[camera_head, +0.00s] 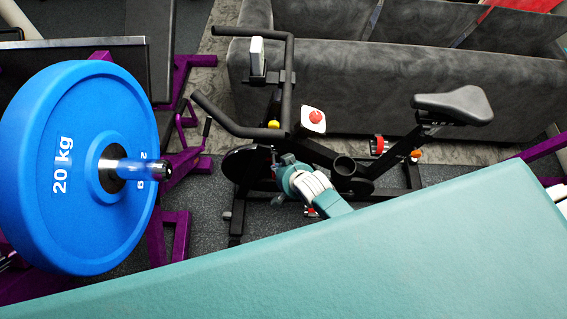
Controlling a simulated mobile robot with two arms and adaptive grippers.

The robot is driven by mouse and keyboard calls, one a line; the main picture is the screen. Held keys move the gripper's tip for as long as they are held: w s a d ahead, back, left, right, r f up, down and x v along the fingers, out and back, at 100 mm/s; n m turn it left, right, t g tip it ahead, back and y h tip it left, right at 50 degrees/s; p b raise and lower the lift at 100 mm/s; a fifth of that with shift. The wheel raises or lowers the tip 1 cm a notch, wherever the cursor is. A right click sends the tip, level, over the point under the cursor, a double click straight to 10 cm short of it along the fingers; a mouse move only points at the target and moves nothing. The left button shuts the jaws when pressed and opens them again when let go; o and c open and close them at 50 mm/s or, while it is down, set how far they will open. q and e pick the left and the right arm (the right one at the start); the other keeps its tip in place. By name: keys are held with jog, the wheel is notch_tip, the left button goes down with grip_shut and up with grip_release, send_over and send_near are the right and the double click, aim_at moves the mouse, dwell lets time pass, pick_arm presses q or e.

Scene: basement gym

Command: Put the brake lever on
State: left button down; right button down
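The black exercise bike (345,165) stands upright beyond the foreground, its handlebars at left and its saddle at right. A red knob (316,115) on a small white plate sits on the bike frame just right of the handlebars. I cannot tell from this view whether this knob is the brake lever or how it is set. My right gripper (278,171) is low by the front of the bike frame, below and left of the red knob and apart from it. Its fingers are too small and dark against the bike to read. My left gripper is out of view.
A blue 20 kg plate (45,165) on a bar fills the left, beside purple gym frames (178,235). A grey sofa (360,85) stands behind the bike. A large teal surface covers the foreground; I cannot tell whether it is mine.

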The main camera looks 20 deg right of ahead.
aim_at(274, 177)
jog(key=shift+s+a+f, duration=0.25)
jog(key=shift+a+f, duration=0.2)
jog(key=shift+f, duration=0.3)
jog(key=shift+s+a+f, duration=0.25)
jog(key=shift+s, duration=0.05)
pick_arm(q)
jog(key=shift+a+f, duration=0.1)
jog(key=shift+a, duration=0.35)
pick_arm(e)
jog(key=shift+s+f, duration=0.1)
jog(key=shift+f, duration=0.05)
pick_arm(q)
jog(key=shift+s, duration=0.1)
pick_arm(e)
jog(key=shift+s+a+f, duration=0.1)
jog(key=shift+a, duration=0.05)
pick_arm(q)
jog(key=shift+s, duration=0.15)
pick_arm(e)
jog(key=shift+s, duration=0.1)
jog(key=shift+s+r, duration=0.3)
jog(key=shift+r, duration=0.15)
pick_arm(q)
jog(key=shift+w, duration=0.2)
pick_arm(e)
jog(key=w+d+v, duration=0.1)
jog(key=v, duration=1)
jog(key=shift+r, duration=0.4)
